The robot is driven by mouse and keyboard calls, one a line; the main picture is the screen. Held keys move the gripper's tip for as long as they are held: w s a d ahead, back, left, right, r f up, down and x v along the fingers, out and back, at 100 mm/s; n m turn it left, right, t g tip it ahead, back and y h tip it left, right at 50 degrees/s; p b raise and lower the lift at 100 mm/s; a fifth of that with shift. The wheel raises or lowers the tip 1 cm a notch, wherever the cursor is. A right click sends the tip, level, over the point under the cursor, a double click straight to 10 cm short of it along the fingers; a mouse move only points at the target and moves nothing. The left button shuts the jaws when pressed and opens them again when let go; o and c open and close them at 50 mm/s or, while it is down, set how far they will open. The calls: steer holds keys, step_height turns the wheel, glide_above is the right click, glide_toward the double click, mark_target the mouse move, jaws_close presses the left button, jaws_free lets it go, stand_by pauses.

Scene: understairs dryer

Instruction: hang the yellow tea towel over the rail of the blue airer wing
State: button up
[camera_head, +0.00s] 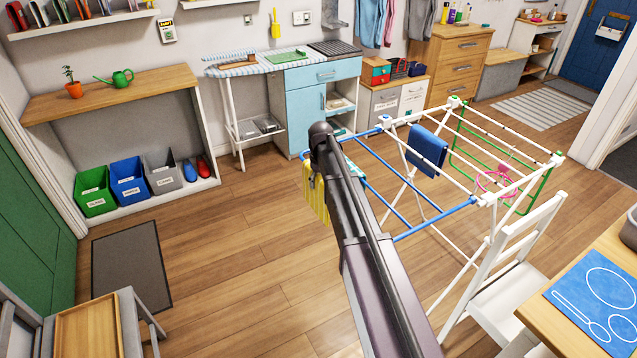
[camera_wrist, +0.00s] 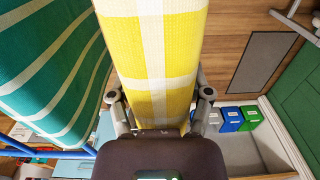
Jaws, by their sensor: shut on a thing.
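The yellow-and-white checked tea towel (camera_wrist: 160,45) fills the middle of the wrist view; my gripper (camera_wrist: 160,97) is shut on it. In the head view the yellow towel (camera_head: 316,200) hangs at the left of the airer's blue wing (camera_head: 436,219), partly behind my arm. My fingertips are hidden there. A blue rail (camera_wrist: 45,152) shows at lower left in the wrist view. I cannot tell whether the yellow towel touches the wing. A green towel with white stripes (camera_wrist: 45,55) is close beside it at the left in the wrist view.
A blue cloth (camera_head: 427,150) hangs on the airer's white middle part. The green wing (camera_head: 530,195) is on its far right, with a pink item (camera_head: 490,182). A white chair (camera_head: 510,285) stands close to the airer. Open wooden floor (camera_head: 230,275) lies to the left.

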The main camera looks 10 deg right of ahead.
steer(key=shift+f, duration=0.2)
steer(key=o, duration=1.2)
